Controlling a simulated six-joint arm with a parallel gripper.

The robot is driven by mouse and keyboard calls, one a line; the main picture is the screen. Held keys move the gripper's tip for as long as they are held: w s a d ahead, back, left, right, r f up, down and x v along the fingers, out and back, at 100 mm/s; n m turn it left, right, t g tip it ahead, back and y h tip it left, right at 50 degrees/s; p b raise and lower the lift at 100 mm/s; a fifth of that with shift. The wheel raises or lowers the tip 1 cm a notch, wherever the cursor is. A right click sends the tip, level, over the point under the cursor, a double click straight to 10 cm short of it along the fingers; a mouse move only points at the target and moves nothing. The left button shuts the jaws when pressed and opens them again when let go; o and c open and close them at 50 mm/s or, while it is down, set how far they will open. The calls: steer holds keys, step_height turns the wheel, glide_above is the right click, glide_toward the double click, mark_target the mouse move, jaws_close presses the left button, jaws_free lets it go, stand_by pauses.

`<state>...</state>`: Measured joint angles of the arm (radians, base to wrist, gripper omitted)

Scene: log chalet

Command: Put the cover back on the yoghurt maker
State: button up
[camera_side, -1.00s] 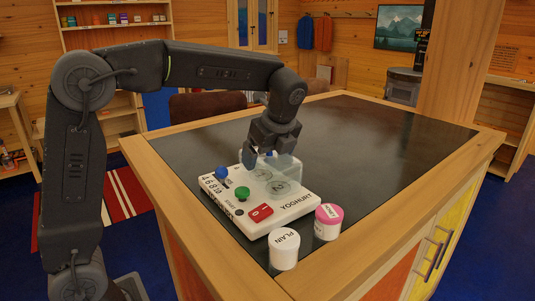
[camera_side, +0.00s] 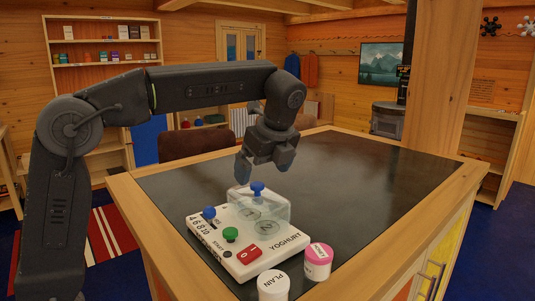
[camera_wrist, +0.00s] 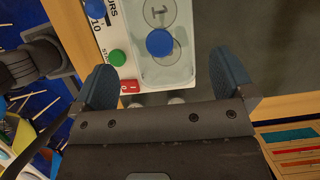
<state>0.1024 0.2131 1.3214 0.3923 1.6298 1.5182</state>
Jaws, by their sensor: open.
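The yoghurt maker (camera_side: 213,243) is a white box on the dark counter top, with a blue knob (camera_side: 209,213), a green button (camera_side: 230,234) and a red switch (camera_side: 249,252). The clear cover (camera_side: 280,209) with its blue handle knob (camera_side: 257,187) sits upright over the wells marked 1 and 2. I cannot tell whether its rim is fully seated. My gripper (camera_side: 263,169) is open and empty above the cover, apart from the handle. In the wrist view the handle (camera_wrist: 160,42) shows ahead of the spread fingers (camera_wrist: 164,82).
A white-lidded PLAIN jar (camera_side: 273,286) and a pink-lidded jar (camera_side: 317,262) stand at the maker's front right, near the wooden counter edge (camera_side: 350,272). The dark counter top (camera_side: 360,180) behind and to the right is clear.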

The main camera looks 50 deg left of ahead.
steer(key=v, duration=0.4)
steer(key=s+f+n+t+h, duration=0.2)
steer(key=s+f+n+t, duration=0.1)
steer(key=s+n, duration=0.65)
steer(key=s+f+n+h, duration=0.1)
steer(key=s+f+n, duration=0.1)
steer(key=s+f, duration=0.1)
steer(key=s+f+n+t, duration=0.1)
steer(key=s+f+n, duration=0.2)
steer(key=s, duration=0.1)
steer(key=s+d+f+n+t+h, duration=0.1)
steer(key=s+f+n, duration=0.2)
steer(key=shift+s+f+h, duration=0.25)
steer(key=shift+h, duration=0.05)
steer(key=shift+s+d+f+n, duration=0.1)
steer(key=shift+s+f+n, duration=0.2)
steer(key=shift+f+n, duration=0.15)
